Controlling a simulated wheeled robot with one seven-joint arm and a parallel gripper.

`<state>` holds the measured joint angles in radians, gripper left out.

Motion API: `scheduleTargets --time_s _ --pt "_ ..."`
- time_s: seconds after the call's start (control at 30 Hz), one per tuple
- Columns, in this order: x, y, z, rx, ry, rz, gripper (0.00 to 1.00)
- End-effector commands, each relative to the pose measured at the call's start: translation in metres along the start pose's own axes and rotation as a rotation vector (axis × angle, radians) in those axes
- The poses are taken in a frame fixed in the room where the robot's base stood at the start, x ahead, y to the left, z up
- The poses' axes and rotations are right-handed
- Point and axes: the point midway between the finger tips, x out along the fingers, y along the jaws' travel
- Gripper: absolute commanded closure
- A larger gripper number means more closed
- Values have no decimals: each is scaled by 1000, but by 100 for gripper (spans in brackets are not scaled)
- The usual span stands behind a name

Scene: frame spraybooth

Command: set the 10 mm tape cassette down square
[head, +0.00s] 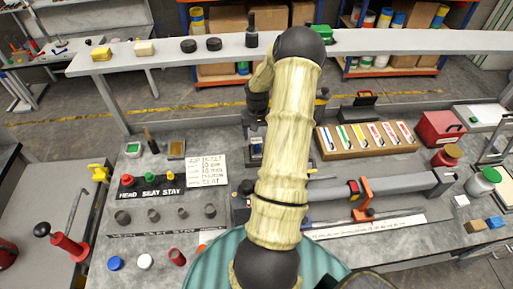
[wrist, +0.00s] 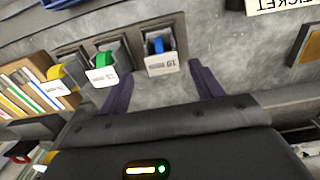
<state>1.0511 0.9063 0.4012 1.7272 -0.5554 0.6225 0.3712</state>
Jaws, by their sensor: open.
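The 10 mm tape cassette (wrist: 161,65) is a white box marked 10 with a blue tape roll. In the wrist view it sits at the near edge of a dark square pad (wrist: 181,35). My gripper (wrist: 161,70) is open, its two dark fingers at the lower left and lower right of the cassette. In the head view a small white and blue box (head: 256,147), likely this cassette, shows beside my arm. My arm hides much of the area around it there.
A green cassette (wrist: 104,75) and a yellow cassette (wrist: 62,80) stand on neighbouring dark pads. A wooden rack of coloured cards (head: 367,138) is right of my arm. The white ticket sheet (head: 208,171) lies to the left, near several knobs (head: 150,178).

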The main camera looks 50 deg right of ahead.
Motion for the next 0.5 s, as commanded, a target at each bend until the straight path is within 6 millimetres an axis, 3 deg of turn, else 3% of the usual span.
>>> scheduleTargets --time_s 0.33,0.5 --pt "43 -3 1 0 -2 0 35" --pt "52 -3 1 0 -1 0 35"
